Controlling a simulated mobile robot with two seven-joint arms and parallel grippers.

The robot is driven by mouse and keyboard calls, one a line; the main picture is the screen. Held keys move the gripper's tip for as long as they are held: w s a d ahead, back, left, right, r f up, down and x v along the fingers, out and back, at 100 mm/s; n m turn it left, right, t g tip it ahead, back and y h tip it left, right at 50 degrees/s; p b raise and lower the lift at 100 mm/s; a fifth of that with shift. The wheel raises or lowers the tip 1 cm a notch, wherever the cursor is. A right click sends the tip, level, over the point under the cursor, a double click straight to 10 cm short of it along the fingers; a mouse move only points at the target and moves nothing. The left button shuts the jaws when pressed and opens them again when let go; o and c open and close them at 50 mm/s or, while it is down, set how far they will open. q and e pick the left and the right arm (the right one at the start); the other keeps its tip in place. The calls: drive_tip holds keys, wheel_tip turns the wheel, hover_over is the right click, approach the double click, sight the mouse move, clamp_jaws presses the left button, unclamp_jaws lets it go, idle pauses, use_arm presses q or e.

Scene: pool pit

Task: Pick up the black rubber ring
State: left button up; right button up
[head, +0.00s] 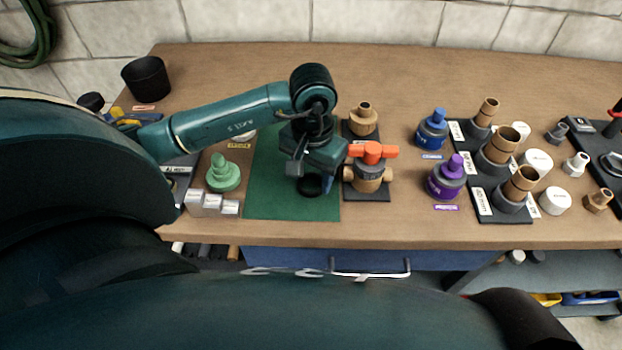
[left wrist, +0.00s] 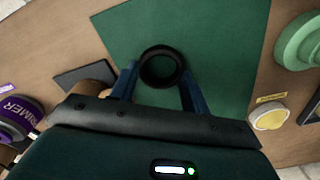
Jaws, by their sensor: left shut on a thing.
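The black rubber ring (left wrist: 144,66) shows in the left wrist view between the two blue fingers of my left gripper (left wrist: 160,78). The fingers are shut on its outer sides. In the head view the ring (head: 310,186) is a dark round shape under my left gripper (head: 316,184), over the green mat (head: 272,190). The gripper points down. I cannot tell whether the ring touches the mat. My right gripper is not in view.
An orange-handled valve (head: 373,152) stands close to the right of the gripper. A green stepped piece (head: 223,174) and white blocks (head: 206,202) stand left of the mat. Blue (head: 432,132) and purple-capped (head: 446,182) cans stand farther right. The mat's front part is clear.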

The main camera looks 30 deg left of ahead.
use_arm(q)
wheel_tip(320, 180, up, 10)
drive_tip(key=shift+b, duration=0.35)
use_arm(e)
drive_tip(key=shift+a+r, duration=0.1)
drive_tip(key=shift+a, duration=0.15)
